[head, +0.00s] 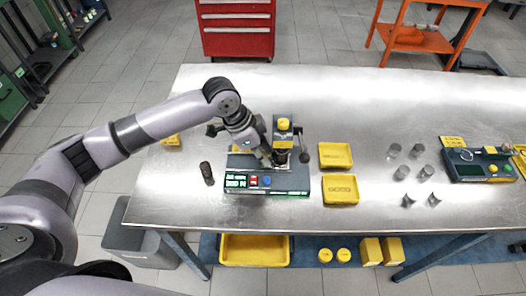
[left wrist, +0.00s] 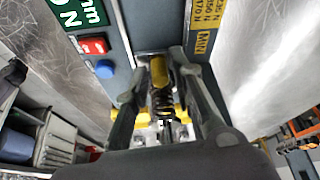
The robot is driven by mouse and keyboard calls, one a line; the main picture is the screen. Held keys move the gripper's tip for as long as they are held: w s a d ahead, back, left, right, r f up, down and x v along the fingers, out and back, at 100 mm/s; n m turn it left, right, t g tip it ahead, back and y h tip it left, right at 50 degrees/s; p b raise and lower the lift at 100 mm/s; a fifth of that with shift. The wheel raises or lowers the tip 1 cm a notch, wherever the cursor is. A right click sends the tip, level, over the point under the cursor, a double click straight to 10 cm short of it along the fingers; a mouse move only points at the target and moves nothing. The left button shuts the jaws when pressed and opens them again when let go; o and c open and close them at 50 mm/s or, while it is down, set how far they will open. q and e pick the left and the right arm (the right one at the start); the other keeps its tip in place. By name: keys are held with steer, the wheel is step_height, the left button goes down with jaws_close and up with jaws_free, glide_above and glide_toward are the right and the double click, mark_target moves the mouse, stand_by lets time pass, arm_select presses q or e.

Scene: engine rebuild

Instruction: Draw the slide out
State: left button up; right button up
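A bench tester (head: 290,190) with green displays, a red button and a blue button stands on the metal table. A column with a yellow cap (head: 284,124) rises at its back right. My left gripper (head: 278,160) reaches down into the tester in front of this column. In the left wrist view the fingers (left wrist: 162,62) stand apart, one on each side of a yellow part (left wrist: 160,72) and a dark coil spring (left wrist: 163,100). I cannot tell whether they touch the yellow part. I cannot make out which part is the slide. My right gripper is out of view.
Two yellow trays (head: 340,203) stand just right of the tester. A dark spring (head: 206,173) stands to its left. Several metal cylinders (head: 402,173) and another device (head: 480,164) are farther right. The table (head: 370,105) is bare toward the back.

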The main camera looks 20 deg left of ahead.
arm_select(q)
steer(key=shift+c, duration=0.4)
jaws_close()
